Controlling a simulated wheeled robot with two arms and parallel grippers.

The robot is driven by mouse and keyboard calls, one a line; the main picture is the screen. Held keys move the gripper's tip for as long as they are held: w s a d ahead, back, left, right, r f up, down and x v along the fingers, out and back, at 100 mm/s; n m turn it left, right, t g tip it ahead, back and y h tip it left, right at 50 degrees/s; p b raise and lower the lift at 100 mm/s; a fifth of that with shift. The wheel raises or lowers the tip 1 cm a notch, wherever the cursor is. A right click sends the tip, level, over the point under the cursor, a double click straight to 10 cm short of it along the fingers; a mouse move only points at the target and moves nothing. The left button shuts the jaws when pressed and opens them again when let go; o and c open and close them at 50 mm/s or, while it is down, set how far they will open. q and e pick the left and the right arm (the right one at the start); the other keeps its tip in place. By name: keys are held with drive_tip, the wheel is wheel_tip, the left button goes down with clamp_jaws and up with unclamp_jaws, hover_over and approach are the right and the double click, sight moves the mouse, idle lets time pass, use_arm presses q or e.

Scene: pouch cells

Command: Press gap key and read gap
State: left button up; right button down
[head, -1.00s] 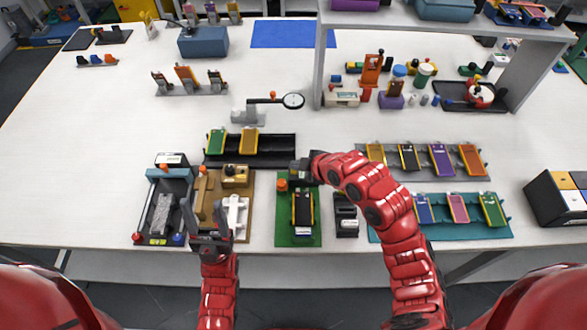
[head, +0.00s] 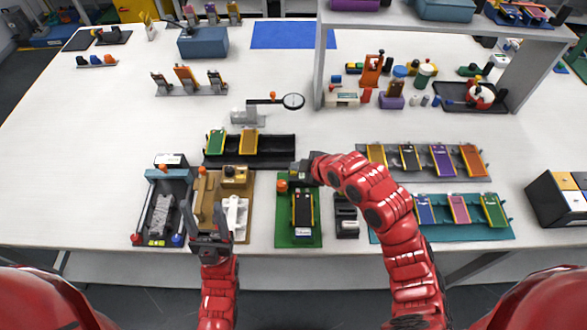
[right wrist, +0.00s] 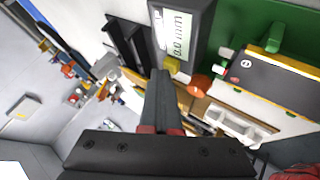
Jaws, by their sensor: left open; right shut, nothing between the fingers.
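The gauge head with a lit display (right wrist: 178,32) shows in the right wrist view; the display appears to read 0.0 mm. A yellow key (right wrist: 172,63) sits at its lower end. My right gripper (right wrist: 162,78) is shut and empty, its fingertips right at the yellow key; I cannot tell whether they touch it. In the head view my right gripper (head: 304,172) is at the top of the green station (head: 285,233), partly hiding the gauge. A black pouch cell (head: 303,210) lies on that station. My left gripper (head: 206,215) is open and empty over the tan board (head: 244,205).
An orange knob (head: 282,186) stands on the green station beside my right gripper. A black rack (head: 277,150) with pouch cells lies behind. A dark device (head: 346,218) stands to the right, near a teal tray (head: 395,236).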

sight(297, 173)
drive_tip(key=shift+r, duration=0.8)
drive_tip(key=shift+r, duration=0.1)
drive_tip(key=shift+r+p, duration=1.1)
drive_tip(key=shift+r, duration=1.35)
